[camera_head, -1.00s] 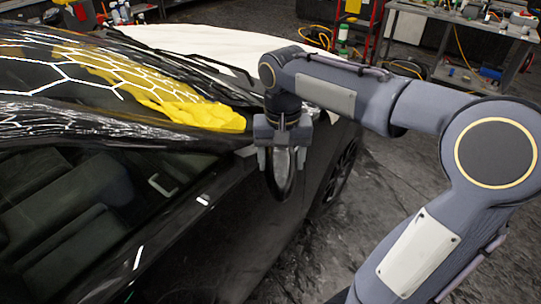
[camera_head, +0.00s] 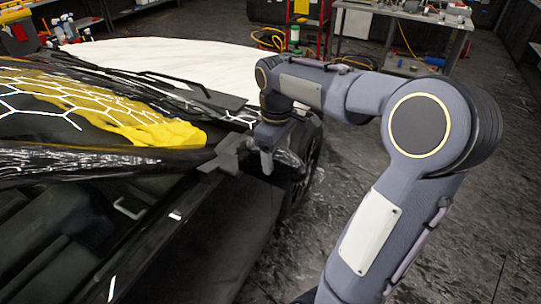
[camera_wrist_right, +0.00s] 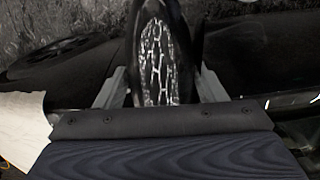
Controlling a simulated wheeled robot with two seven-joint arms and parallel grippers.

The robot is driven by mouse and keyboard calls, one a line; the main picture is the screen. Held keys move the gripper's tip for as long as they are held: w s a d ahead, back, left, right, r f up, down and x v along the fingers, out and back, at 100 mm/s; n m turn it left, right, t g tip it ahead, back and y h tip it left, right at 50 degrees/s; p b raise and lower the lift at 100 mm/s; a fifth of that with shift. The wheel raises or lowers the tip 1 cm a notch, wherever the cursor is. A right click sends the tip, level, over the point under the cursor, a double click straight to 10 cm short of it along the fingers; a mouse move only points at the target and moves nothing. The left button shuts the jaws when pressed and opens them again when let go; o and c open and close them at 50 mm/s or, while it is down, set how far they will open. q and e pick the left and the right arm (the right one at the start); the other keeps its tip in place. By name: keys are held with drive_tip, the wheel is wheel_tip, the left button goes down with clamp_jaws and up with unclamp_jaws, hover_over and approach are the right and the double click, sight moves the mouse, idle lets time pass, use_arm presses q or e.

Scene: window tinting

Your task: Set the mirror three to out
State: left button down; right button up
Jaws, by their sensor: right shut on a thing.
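The car's side mirror shows in the right wrist view (camera_wrist_right: 158,52) as a dark rounded housing. Its face carries a white honeycomb reflection. My right gripper (camera_wrist_right: 162,82) has one finger on each side of the mirror and is shut on it. In the head view my right gripper (camera_head: 250,154) is beside the front of the car's door, at the windshield's lower corner. The gripper hides much of the mirror there, so its exact angle is hard to tell. My left gripper is not in view.
The black car (camera_head: 150,240) fills the left side, with yellow and honeycomb reflections on its windshield (camera_head: 100,110). A metal workbench (camera_head: 400,20) and a red stand (camera_head: 308,35) are at the back. The floor right of the car is clear.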

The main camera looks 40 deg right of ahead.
drive_tip(key=shift+w+d+r+n, duration=0.1)
drive_tip(key=shift+w+d+n, duration=0.1)
drive_tip(key=shift+d+n, duration=0.25)
idle(0.3)
drive_tip(key=o, duration=1.4)
wheel_tip(320, 180, up, 8)
drive_tip(key=shift+f, duration=0.1)
drive_tip(key=shift+f, duration=0.1)
